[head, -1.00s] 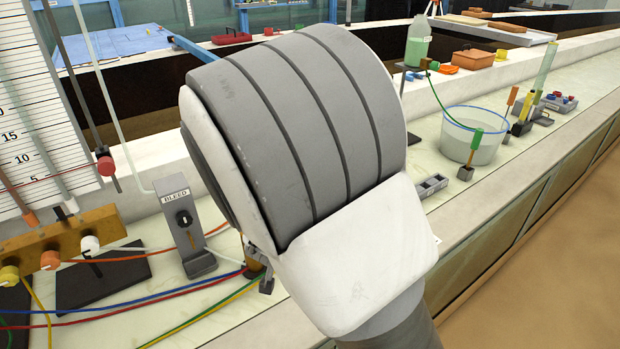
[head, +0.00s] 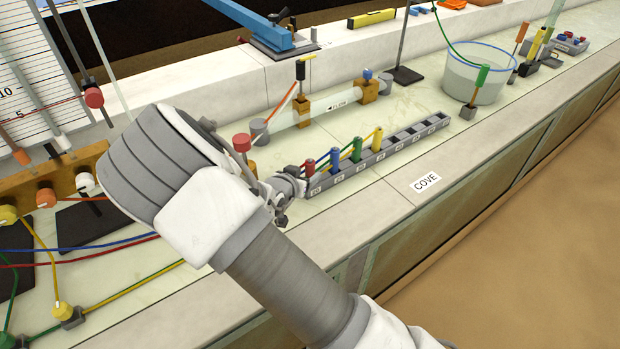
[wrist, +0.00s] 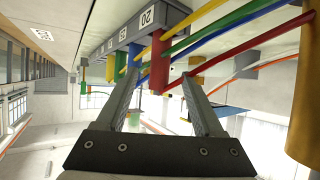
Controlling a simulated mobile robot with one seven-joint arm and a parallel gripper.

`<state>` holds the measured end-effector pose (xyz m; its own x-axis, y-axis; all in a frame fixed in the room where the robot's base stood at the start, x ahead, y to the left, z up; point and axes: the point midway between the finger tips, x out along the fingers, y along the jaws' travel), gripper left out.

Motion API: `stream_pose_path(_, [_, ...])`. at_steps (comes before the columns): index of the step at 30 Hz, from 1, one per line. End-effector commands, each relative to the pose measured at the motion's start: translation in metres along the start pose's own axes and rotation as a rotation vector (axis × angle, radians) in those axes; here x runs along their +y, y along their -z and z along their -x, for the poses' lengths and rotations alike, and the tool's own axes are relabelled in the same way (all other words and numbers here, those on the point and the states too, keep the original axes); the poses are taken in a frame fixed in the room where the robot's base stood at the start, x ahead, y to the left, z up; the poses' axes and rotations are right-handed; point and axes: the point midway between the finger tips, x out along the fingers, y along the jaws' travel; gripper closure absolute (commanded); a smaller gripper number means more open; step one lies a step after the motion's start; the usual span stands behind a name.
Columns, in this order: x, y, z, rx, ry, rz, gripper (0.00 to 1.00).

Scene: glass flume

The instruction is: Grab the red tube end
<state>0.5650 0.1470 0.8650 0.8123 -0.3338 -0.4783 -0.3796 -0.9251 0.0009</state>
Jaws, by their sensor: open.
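The red tube end (head: 309,167) stands upright in the left end of a grey slotted rack (head: 395,148), with blue (head: 335,157), green (head: 356,150) and yellow (head: 377,139) tube ends in the slots beyond it. In the wrist view the red tube end (wrist: 159,72) shows between the two fingertips, with a red tube running off to the upper right. My gripper (wrist: 161,78) is open and empty, one finger on each side of it; contact cannot be told. In the head view my gripper is at the rack's left end, partly hidden by my wrist.
A clear flow tube (head: 325,107) in brown mounts lies behind the rack. A red-capped post (head: 241,145) stands close behind my gripper. Coloured tubes and a brown valve block (head: 62,190) are at left. The bench by the COVE label (head: 425,182) is clear.

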Motion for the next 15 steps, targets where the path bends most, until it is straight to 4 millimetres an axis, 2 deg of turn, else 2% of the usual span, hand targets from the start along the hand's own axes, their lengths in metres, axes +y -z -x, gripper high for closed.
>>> stream_pose_path(3, [0.001, -0.001, -0.017, -0.001, -0.001, -0.001, 0.31])
stream_pose_path(10, [0.001, 0.001, -0.033, 0.0, -0.001, -0.001, 0.31])
stream_pose_path(15, [0.001, 0.003, -0.059, -0.001, -0.002, 0.0, 0.31])
